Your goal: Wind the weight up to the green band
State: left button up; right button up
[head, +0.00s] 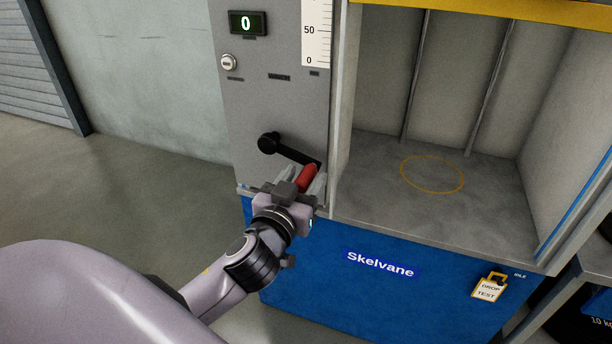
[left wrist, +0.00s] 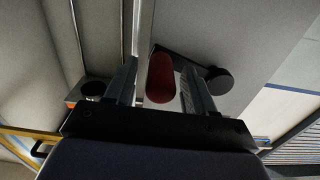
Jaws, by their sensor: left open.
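The winding crank has a black arm (head: 292,153) running from a round black hub (head: 268,143) down and right to a red handle (head: 307,178) on the grey panel. My left gripper (head: 302,180) is open, with one finger on each side of the red handle. In the left wrist view the red handle (left wrist: 160,78) lies between the two fingers, with a gap on both sides. The scale (head: 317,35) shows 0 and 50 marks, and the display (head: 247,22) reads 0. The weight and the green band are not in view. My right gripper is not in view.
The open test bay (head: 400,205) right of the panel has a yellow circle (head: 432,174) on its floor. A blue base (head: 390,290) marked Skelvane stands below, with a yellow DROP TEST tag (head: 489,287). Floor (head: 90,190) to the left is clear.

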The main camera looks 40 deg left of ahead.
aim_at(308, 172)
pick_arm(q)
jog(key=shift+x, duration=0.8)
grip_shut()
jog(key=shift+d+r+n+p, duration=0.15)
jog(key=shift+r+n+p, duration=0.2)
jog(key=shift+r+n, duration=0.65)
jog(key=shift+n, duration=0.1)
jog(key=shift+r+n+p, duration=0.55)
jog(key=shift+n+p, duration=0.05)
jog(key=shift+p, duration=0.1)
jog(key=shift+r+n, duration=0.2)
jog(key=shift+n, duration=0.1)
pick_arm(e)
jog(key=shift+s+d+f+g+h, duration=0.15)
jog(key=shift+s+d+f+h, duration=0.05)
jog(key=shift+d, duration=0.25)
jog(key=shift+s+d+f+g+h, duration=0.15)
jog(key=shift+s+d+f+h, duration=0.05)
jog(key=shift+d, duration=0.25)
